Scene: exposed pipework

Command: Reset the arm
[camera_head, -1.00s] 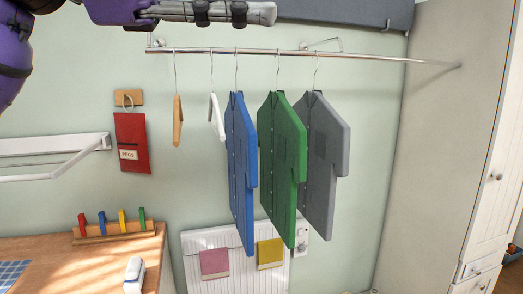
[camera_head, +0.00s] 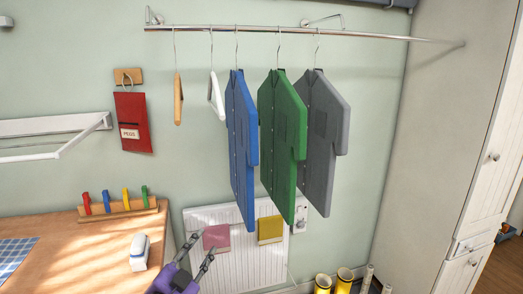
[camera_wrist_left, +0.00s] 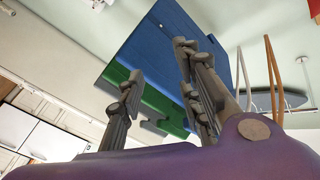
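My left gripper (camera_head: 201,247) is low in the head view, in front of the white radiator (camera_head: 240,268), with its purple wrist at the bottom edge. Its two dark fingers stand apart with nothing between them. In the left wrist view the gripper (camera_wrist_left: 160,85) is open and empty, with the blue shirt (camera_wrist_left: 165,45) and green shirt (camera_wrist_left: 117,75) beyond the fingers. In the head view the blue shirt (camera_head: 241,150), green shirt (camera_head: 282,145) and grey shirt (camera_head: 324,140) hang from the rail (camera_head: 300,33), apart from the gripper. My right gripper is not in view.
A wooden hanger (camera_head: 178,98) and white hanger (camera_head: 215,97) hang empty on the rail. A red peg bag (camera_head: 133,122) hangs on the wall. The wooden table (camera_head: 95,250) carries an iron-like white item (camera_head: 139,252) and coloured pegs. Yellow tins (camera_head: 344,279) stand low; a wardrobe is right.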

